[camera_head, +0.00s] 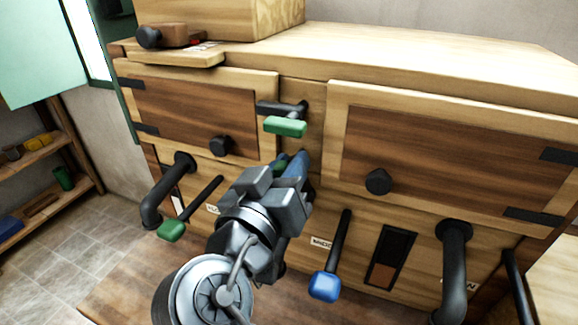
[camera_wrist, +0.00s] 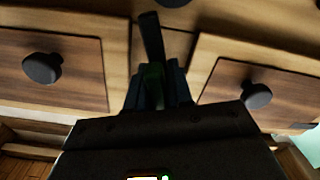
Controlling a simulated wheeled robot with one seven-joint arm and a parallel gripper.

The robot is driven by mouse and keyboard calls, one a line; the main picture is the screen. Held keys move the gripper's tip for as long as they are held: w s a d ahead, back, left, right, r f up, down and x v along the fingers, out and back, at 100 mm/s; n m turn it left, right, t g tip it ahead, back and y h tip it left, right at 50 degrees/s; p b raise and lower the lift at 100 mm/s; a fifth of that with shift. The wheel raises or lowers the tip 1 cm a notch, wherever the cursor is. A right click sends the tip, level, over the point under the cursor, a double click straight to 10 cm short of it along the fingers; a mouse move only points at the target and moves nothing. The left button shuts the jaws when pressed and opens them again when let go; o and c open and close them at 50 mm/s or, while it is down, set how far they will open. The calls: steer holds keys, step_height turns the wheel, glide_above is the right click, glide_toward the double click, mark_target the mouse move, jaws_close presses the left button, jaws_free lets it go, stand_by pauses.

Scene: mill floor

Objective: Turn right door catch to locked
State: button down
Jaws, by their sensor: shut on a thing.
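Two wooden doors, left (camera_head: 180,115) and right (camera_head: 425,165), sit side by side on a wooden cabinet, with a narrow post between them. The upper catch (camera_head: 285,127) on the post has a green grip, and its black bar lies level across the left door's edge. My gripper (camera_head: 292,164) is below it at the post, shut on the green grip of a second catch. In the wrist view this catch's black bar (camera_wrist: 152,38) runs between the two doors, roughly along the post, and crosses neither door. Its grip is mostly hidden between my fingers (camera_wrist: 157,88).
Round black knobs stick out from the left door (camera_head: 220,145) and right door (camera_head: 378,181). Below are a green-tipped lever (camera_head: 172,230), a blue-tipped lever (camera_head: 325,287) and thick black handles (camera_head: 168,190) (camera_head: 453,265). Shelves (camera_head: 35,145) stand at far left.

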steer(key=shift+n, duration=0.3)
steer(key=n+p, duration=0.1)
steer(key=n, duration=0.1)
steer(key=shift+r+n+p, duration=0.1)
steer(key=shift+n+p, duration=0.2)
steer(key=shift+p, duration=0.1)
steer(key=n+p, duration=0.2)
steer(key=n, duration=0.1)
steer(key=shift+a+n, duration=0.1)
steer(key=shift+n, duration=0.2)
steer(key=n, duration=0.3)
steer(key=shift+f+n+p, duration=0.2)
steer(key=shift+n+p, duration=0.1)
steer(key=shift+p, duration=0.1)
steer(key=shift+a+f+n, duration=0.1)
steer(key=shift+f+n, duration=0.05)
steer(key=shift+n, duration=1.75)
steer(key=c, duration=1.1)
jaws_free()
